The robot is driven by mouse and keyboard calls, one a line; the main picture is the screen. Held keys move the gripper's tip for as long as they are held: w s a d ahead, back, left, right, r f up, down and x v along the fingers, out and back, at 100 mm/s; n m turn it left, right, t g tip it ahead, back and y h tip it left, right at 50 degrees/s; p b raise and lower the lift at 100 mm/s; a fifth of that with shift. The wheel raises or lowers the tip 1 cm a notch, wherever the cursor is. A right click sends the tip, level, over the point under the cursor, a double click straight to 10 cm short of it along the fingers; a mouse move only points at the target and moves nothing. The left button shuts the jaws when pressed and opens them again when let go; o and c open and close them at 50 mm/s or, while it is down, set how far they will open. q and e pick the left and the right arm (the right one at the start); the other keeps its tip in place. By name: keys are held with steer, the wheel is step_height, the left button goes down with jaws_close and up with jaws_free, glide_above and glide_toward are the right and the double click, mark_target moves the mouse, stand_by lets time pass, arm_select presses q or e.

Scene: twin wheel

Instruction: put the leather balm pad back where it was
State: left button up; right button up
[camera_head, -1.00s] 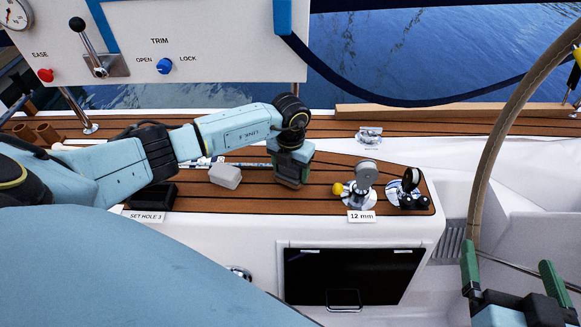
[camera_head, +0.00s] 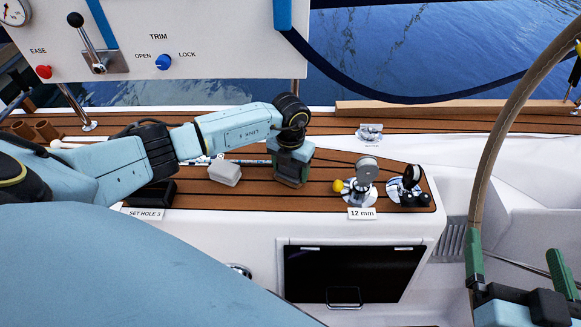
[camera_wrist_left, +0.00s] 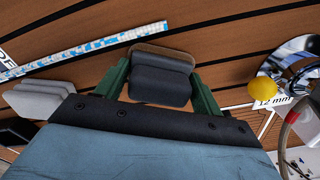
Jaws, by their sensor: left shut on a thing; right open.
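My left gripper (camera_head: 291,178) points down over the teak side deck, between a grey block and the 12 mm fitting. In the left wrist view its two green fingers (camera_wrist_left: 163,92) are shut on the sides of the leather balm pad (camera_wrist_left: 160,80), a dark block with a brown edge. The pad is low over the planks; I cannot tell whether it touches them. In the head view the gripper hides it. My right gripper (camera_head: 517,266) is open and empty at the lower right, by the steering wheel rim.
The grey block (camera_head: 225,173) and a black tray (camera_head: 153,194) lie left of the left gripper. A yellow ball (camera_head: 338,186) and the 12 mm fitting (camera_head: 364,180) stand to its right. A blue-and-white strip (camera_wrist_left: 85,49) lies behind. The steering wheel (camera_head: 490,150) rises at right.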

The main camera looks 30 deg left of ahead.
arm_select(q)
steer(key=shift+f, duration=0.2)
steer(key=o, duration=1.1)
steer(key=shift+o, duration=0.7)
